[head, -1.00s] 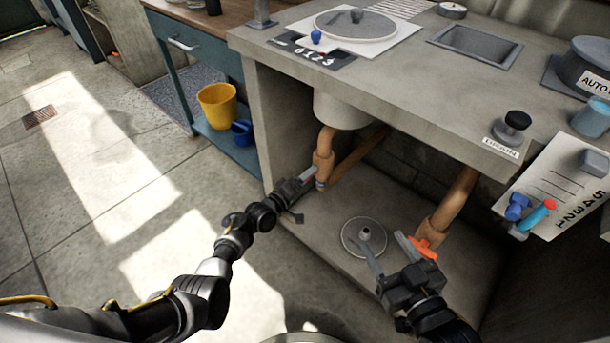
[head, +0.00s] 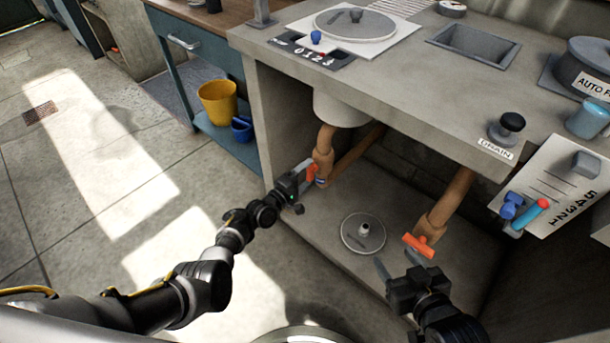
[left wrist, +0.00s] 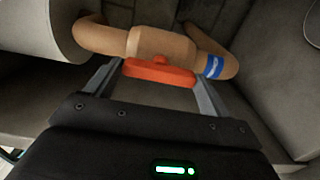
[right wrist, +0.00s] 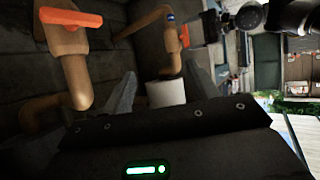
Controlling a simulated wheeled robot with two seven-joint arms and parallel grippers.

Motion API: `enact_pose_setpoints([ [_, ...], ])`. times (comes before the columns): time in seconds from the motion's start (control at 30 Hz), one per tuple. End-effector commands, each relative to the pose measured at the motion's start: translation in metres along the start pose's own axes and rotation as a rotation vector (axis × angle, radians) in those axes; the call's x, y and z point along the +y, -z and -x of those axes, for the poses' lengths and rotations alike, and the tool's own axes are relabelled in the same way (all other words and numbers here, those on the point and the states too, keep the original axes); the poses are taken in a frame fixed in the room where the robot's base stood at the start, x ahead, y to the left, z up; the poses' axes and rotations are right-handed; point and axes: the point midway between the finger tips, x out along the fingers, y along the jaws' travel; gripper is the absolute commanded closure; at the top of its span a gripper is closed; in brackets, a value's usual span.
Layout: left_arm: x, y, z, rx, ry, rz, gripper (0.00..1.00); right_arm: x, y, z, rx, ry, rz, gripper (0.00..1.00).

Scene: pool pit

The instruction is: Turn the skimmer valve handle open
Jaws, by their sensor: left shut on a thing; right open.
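An orange valve handle (head: 311,173) sits on the left tan pipe (head: 324,150) under the counter. In the left wrist view this handle (left wrist: 158,72) lies roughly along the pipe body, beside a blue band (left wrist: 214,67) whose print I cannot read. My left gripper (head: 303,176) is shut on the handle, with one finger at each end. A second orange handle (head: 418,245) sits across the right tan pipe (head: 452,205). My right gripper (head: 397,262) is open and empty just below it. In the right wrist view the second handle (right wrist: 70,18) is left of the fingers.
A round grey lid (head: 363,235) lies on the cabinet floor between the pipes. A panel (head: 550,190) with blue and red parts hangs at right. A yellow bucket (head: 217,102) stands on the left shelf. Floor at left is clear.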

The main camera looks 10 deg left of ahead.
Motion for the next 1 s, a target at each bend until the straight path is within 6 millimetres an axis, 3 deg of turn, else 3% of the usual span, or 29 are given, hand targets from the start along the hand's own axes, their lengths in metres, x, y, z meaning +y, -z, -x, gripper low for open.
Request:
enact_pose_setpoints([
  [0.2,0.0,0.0,0.0,0.0,0.0,0.003,0.41,0.0,0.0,0.0,-0.001,0.0,0.0,0.41],
  [0.23,0.0,0.0,0.0,0.0,0.0,0.003,0.16,0.0,0.0,0.0,-0.001,0.0,0.0,0.41],
  [0.37,0.0,0.0,0.0,0.0,0.0,0.002,0.0,0.0,0.0,0.0,0.0,0.0,0.0,0.41],
  [0.67,0.0,0.0,0.003,0.001,0.001,0.001,0.0,0.001,0.0,0.001,-0.009,-0.002,-0.001,0.41],
  [0.87,0.002,0.0,0.019,0.001,0.002,0.001,0.0,0.013,-0.028,0.011,-0.185,-0.038,-0.024,0.41],
  [1.0,0.002,0.0,0.039,0.001,0.003,0.001,0.0,0.025,-0.056,0.026,-0.369,-0.07,-0.053,0.41],
])
